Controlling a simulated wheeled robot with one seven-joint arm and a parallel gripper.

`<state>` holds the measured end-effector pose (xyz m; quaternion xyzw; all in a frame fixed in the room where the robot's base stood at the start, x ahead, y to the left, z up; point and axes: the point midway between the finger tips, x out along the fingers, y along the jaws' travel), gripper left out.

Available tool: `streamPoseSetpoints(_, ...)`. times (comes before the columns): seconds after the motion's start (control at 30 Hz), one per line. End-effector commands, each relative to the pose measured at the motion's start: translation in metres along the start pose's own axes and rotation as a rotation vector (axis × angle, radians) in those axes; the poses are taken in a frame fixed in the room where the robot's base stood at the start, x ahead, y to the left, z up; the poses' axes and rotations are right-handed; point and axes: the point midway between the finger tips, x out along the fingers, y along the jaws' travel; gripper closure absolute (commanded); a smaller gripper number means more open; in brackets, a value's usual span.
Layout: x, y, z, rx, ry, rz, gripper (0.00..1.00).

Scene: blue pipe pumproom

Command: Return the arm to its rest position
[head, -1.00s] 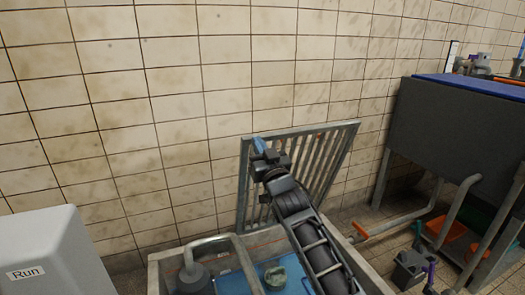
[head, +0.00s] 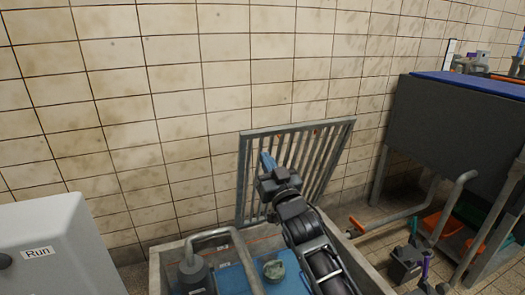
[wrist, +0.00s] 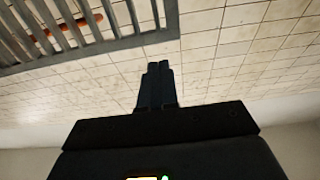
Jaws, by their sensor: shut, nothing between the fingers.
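My gripper (head: 268,162) is at the end of my raised dark arm, in front of the upright metal grate (head: 325,150) in the head view. Its blue fingers point up and slightly left, with nothing between them. In the wrist view my gripper (wrist: 157,68) shows its two fingers side by side and closed, against the tiled wall (wrist: 245,50). The grate (wrist: 90,45) also shows there at the upper left, apart from the fingers. My arm hides part of the pit behind it.
Below is an open pit with a concrete rim (head: 155,270), a grey pump (head: 195,277), a pipe and a greenish lump (head: 274,270) on a blue surface. A grey box marked Run (head: 50,240) stands left. A dark workbench (head: 455,130) stands right, with clutter beneath.

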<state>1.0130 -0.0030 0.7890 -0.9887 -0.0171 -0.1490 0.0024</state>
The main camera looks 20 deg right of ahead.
Motion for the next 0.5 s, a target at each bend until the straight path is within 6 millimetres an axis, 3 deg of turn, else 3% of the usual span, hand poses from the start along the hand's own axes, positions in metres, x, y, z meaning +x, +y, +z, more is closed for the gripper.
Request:
streamPoseSetpoints(0.23,-0.04,0.001,-0.001,0.0,-0.001,0.002,1.0)
streamPoseSetpoints(0.5,-0.056,0.001,0.0,0.0,0.0,0.001,1.0)
